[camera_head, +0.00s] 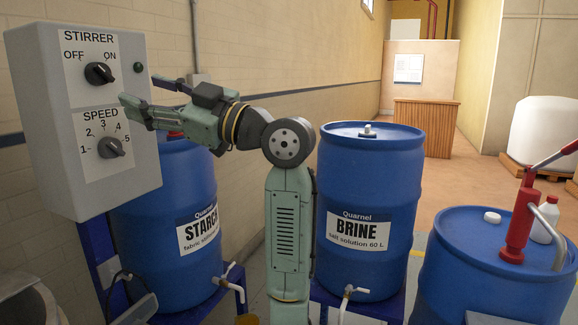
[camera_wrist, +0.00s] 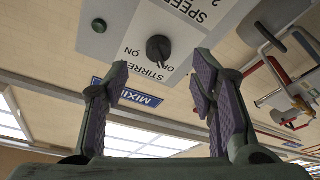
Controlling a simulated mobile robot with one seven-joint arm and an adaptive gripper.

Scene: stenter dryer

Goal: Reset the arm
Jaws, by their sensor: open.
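My gripper (camera_head: 140,92) is raised in front of the grey control box (camera_head: 148,165) at the left of the head view. Its fingers are apart and empty, and they point toward the box. In the wrist view the open fingers (camera_wrist: 158,66) frame the black stirrer knob (camera_wrist: 158,48), which shows upside down beyond the tips. A gap seems to lie between the tips and the box, though its depth is hard to judge. My arm bends at an elbow near the middle.
The speed knob (camera_head: 111,147) is below the stirrer knob; a dark green lamp (camera_head: 139,67) is beside it. A blue starch drum (camera_head: 165,240) stands behind my arm. A blue brine drum (camera_head: 370,190) is to its right. Another drum (camera_head: 485,280) has a red pump (camera_head: 522,215).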

